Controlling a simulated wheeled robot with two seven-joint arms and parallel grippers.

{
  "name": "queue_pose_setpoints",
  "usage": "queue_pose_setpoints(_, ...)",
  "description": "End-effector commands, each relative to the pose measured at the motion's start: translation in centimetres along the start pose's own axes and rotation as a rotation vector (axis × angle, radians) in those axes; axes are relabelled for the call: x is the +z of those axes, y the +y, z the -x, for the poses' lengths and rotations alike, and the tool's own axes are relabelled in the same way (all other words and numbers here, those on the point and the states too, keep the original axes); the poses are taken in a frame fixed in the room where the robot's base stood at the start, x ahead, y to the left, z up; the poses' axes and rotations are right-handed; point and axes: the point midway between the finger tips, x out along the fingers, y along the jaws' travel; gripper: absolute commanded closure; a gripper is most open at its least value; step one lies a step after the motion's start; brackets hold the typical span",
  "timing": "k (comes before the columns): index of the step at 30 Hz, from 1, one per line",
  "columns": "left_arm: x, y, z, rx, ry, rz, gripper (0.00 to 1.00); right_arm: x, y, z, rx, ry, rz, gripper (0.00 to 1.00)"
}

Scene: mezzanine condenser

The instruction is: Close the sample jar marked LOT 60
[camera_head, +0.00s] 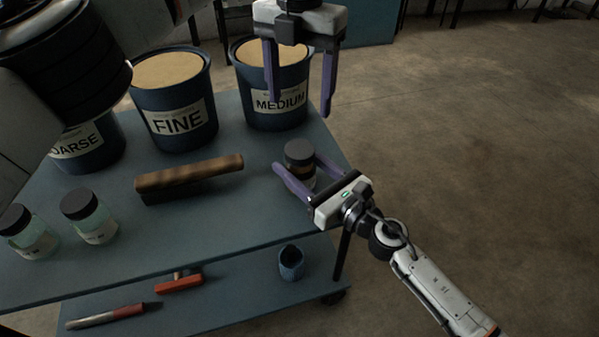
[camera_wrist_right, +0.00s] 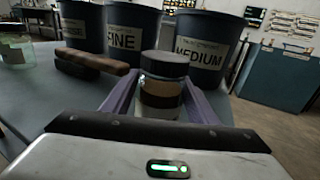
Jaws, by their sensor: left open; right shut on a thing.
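A small jar (camera_head: 300,171) with a dark lid (camera_head: 298,150) on top stands near the right end of the blue table. In the right wrist view the jar (camera_wrist_right: 160,95) shows a brown band above a paler lower part; no lot marking is readable. The lid (camera_wrist_right: 165,65) sits on its mouth, but I cannot tell how tightly. My right gripper (camera_head: 295,164) is shut on the jar, one finger on each side. My left gripper (camera_head: 300,108) is open and empty, fingers pointing down, above and behind the jar, in front of the MEDIUM bucket.
Two dark-lidded greenish jars (camera_head: 89,215) (camera_head: 27,232) stand at the left. A wooden-backed brush (camera_head: 189,177) lies mid-table. Buckets marked COARSE, partly hidden (camera_head: 90,145), FINE (camera_head: 174,110) and MEDIUM (camera_head: 272,112) line the back. A lower shelf holds tools and a blue cup (camera_head: 291,262).

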Motion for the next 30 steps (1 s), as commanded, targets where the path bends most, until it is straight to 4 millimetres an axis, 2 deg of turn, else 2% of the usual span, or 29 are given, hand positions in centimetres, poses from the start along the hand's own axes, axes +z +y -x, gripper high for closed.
queue_pose_setpoints(3,0.0,-0.1,0.6,0.0,0.0,-0.001,0.33,0.0,0.0,0.0,0.0,0.0,0.0,1.0)
queue_pose_setpoints(11,0.0,-0.1,0.7,0.0,0.0,-0.001,0.33,0.0,0.0,0.0,0.0,0.0,0.0,1.0)
queue_pose_setpoints(12,0.0,0.0,0.7,0.0,0.0,-0.001,0.33,0.0,0.0,0.0,0.0,0.0,0.0,0.42)
queue_pose_setpoints(15,0.0,0.0,0.6,0.0,0.0,-0.001,0.33,0.0,0.0,0.0,0.0,0.0,0.0,0.25)
queue_pose_setpoints(25,0.0,0.0,0.6,0.0,0.0,-0.001,0.33,0.0,0.0,0.3,0.0,0.0,0.0,0.25)
queue_pose_setpoints(30,0.0,0.0,0.8,0.0,0.0,-0.001,0.33,-0.1,0.0,2.5,-0.001,0.002,0.0,0.25)
